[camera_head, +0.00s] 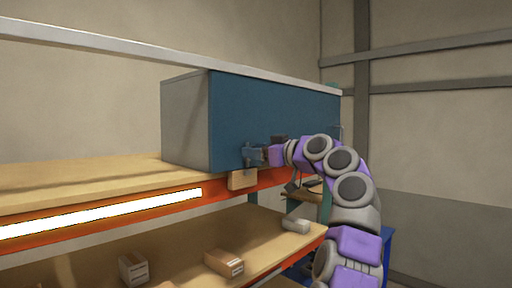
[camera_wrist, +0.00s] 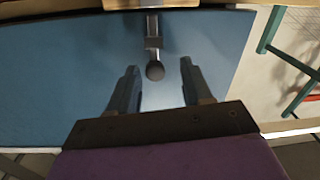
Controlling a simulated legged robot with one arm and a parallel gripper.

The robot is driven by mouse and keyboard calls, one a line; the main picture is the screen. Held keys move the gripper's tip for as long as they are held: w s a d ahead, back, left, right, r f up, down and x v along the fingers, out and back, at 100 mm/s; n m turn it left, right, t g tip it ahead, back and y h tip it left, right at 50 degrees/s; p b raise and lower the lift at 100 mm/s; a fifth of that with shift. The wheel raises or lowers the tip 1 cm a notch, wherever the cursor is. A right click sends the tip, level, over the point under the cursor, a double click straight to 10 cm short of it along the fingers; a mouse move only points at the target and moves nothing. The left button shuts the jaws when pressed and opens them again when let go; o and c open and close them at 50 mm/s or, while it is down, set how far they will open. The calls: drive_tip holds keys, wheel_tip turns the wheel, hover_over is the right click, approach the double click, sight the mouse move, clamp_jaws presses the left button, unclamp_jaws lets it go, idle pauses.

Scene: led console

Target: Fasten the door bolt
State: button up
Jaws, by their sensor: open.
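A blue door panel (camera_head: 275,105) forms the front of a grey box on the upper shelf. In the wrist view the panel (camera_wrist: 50,75) carries a metal bolt rod (camera_wrist: 153,25) with a dark bracket (camera_wrist: 153,43) and a dark round knob (camera_wrist: 155,71). The rod runs toward a wooden block (camera_wrist: 150,4), also seen below the door in the head view (camera_head: 242,180). I cannot tell whether the rod enters the block. My gripper (camera_wrist: 158,67) is open, its fingers on either side of the knob, with gaps visible. In the head view it partly hides the bolt.
An orange shelf beam with a bright light strip (camera_head: 100,213) runs below the upper shelf. Cardboard boxes (camera_head: 224,263) and a pale item (camera_head: 296,225) lie on the lower shelf. A white rail (camera_head: 130,47) crosses above. A green frame (camera_wrist: 300,95) stands to the right.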

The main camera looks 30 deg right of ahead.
drive_tip(key=shift+w, duration=0.25)
drive_tip(key=shift+d, duration=0.55)
drive_tip(key=shift+c, duration=0.9)
drive_tip(key=shift+a, duration=0.4)
drive_tip(key=c, duration=0.5)
drive_tip(key=shift+d, duration=0.1)
clamp_jaws()
